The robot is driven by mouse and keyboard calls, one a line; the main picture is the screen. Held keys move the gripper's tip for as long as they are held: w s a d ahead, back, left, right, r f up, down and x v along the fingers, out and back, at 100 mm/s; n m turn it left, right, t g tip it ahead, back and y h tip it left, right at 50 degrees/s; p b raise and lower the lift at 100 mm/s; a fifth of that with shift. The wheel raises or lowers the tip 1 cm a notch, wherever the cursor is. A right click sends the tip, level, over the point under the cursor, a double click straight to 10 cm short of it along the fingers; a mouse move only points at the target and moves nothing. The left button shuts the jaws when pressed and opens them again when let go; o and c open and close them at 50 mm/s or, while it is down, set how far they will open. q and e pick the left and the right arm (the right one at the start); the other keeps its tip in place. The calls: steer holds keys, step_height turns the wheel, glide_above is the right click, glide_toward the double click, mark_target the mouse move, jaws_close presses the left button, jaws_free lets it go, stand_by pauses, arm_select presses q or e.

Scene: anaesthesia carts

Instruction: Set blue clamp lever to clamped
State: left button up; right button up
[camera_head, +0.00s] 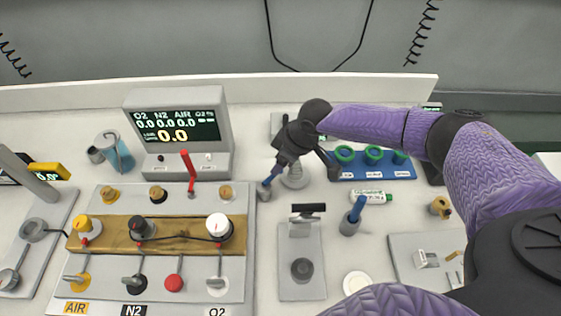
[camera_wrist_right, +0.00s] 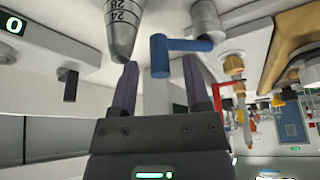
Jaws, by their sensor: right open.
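The blue clamp lever (camera_head: 271,179) stands on a small grey post just right of the gas panel, partly hidden by my gripper. In the right wrist view the blue lever (camera_wrist_right: 160,55) has a bent end between my fingers and an arm running to a grey cylinder (camera_wrist_right: 207,20). My right gripper (camera_head: 300,170) is open over this spot. Its two fingers (camera_wrist_right: 160,85) are apart, one on each side of the lever's bent end, and do not visibly grip it. My left gripper is not in view.
A graduated grey cone (camera_wrist_right: 121,28) stands close beside the lever. The gas panel (camera_head: 110,200) with a red lever (camera_head: 188,170) is to the left. A display (camera_head: 175,125) stands behind. Another blue-handled item (camera_head: 357,207) and a blue rack (camera_head: 385,170) are to the right.

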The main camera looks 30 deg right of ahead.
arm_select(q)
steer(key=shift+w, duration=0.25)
arm_select(e)
steer(key=shift+w+f, duration=0.1)
steer(key=shift+f, duration=0.05)
jaws_close()
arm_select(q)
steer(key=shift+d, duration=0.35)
